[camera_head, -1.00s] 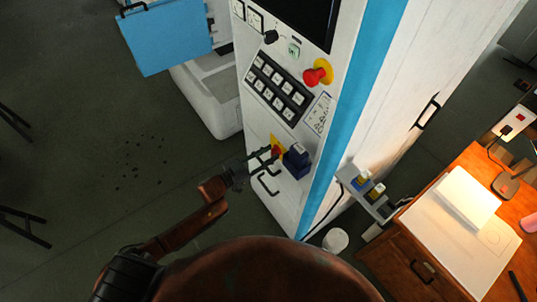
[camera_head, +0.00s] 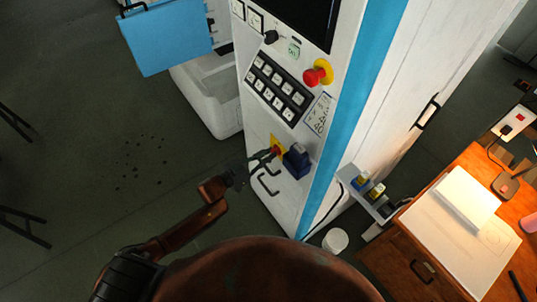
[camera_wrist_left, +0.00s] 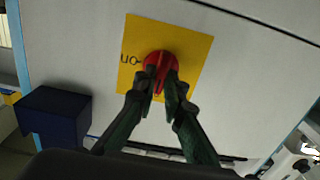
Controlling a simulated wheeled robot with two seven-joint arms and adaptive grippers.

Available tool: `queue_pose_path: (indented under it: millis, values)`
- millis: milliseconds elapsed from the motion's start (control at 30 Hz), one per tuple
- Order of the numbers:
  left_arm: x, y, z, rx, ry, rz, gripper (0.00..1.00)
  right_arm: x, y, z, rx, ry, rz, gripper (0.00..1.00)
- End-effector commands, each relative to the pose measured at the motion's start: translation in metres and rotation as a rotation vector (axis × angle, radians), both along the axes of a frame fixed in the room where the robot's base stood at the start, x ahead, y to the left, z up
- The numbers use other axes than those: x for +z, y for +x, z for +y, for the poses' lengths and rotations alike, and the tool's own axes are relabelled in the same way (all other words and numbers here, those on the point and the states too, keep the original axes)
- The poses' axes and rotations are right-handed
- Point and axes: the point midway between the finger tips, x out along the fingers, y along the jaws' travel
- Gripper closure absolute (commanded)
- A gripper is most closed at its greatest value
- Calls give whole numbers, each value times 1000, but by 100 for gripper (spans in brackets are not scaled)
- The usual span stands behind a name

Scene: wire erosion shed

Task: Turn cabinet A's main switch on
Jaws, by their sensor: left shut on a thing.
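The main switch, a red rotary knob on a yellow plate, is on the lower front of the white cabinet (camera_head: 258,138). The red knob (camera_wrist_left: 160,66) and yellow plate (camera_wrist_left: 188,40) show large in the left wrist view, with dark lettering beside the knob that looks like "ON" upside down. My left gripper (camera_head: 273,154) reaches in from the left. In the left wrist view its two fingers (camera_wrist_left: 163,84) are shut on the knob's grip, one on each side. They hide part of the knob. My right gripper is out of view.
A dark blue box (camera_head: 297,160) sticks out just right of the switch. A dark handle (camera_head: 266,185) is below it. Above are a keypad (camera_head: 277,88) and a red emergency button (camera_head: 318,73). A wooden desk (camera_head: 400,252) stands at right.

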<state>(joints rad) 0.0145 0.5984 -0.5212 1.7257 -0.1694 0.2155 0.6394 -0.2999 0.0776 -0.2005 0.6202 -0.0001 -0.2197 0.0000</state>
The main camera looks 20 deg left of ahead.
Motion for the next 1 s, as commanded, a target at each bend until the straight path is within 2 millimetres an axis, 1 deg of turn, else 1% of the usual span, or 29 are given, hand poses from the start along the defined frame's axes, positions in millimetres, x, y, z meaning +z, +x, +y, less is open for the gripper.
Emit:
queue_pose_path:
  millis: [167,367,667,1000]
  values:
    - [0,-1,-1,0,59,-48,100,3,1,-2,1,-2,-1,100]
    - [1,-1,-1,0,178,-140,100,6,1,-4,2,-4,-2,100]
    - [-1,-2,-2,0,402,-315,100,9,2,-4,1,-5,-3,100]
    - [-3,-3,-3,0,659,-514,100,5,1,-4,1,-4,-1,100]
